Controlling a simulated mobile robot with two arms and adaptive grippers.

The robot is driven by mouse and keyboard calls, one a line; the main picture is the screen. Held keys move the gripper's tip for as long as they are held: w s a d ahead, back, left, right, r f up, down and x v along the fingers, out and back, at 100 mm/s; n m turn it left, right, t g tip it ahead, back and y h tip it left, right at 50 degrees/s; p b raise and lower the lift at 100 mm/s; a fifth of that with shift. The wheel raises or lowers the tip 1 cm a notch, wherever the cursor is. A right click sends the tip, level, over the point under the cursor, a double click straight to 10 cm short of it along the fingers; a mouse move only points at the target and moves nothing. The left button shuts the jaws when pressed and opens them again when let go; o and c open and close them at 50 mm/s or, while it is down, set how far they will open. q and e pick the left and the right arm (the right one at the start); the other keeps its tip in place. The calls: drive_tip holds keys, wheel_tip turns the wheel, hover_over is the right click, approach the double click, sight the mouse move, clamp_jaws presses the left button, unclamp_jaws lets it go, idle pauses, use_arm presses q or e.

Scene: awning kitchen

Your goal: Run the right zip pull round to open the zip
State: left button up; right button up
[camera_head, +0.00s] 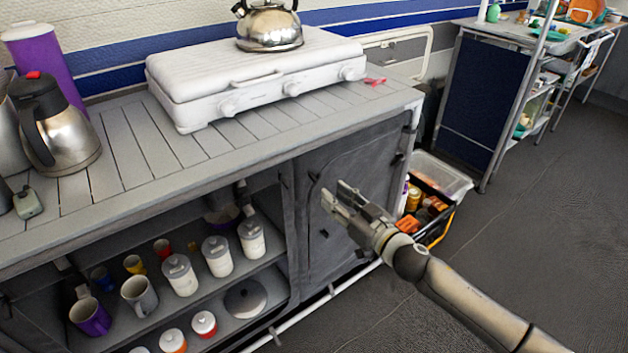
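The grey fabric door (376,176) is on the right part of the cabinet in the head view. Its panel hangs flat across the opening, with a curved seam along its upper part. Small dark tabs show on the cloth, one of them (323,233) below my gripper; I cannot tell which is the right zip pull. My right gripper (334,194) reaches in from the right and is in front of the door. Its two fingers are apart with nothing visible between them. The gripper and forearm hide part of the door's lower right. My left gripper is not in view.
Open shelves (262,276) with several mugs and canisters are left of the door. A white stove (250,78) with a kettle (268,27) stands on the slatted top (152,140). A filled crate (436,228) sits right of the cabinet. Floor at right is clear.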

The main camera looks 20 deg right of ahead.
sight(317, 181)
drive_tip(key=b+x, duration=0.1)
drive_tip(key=x, duration=0.8)
clamp_jaws()
idle(0.4)
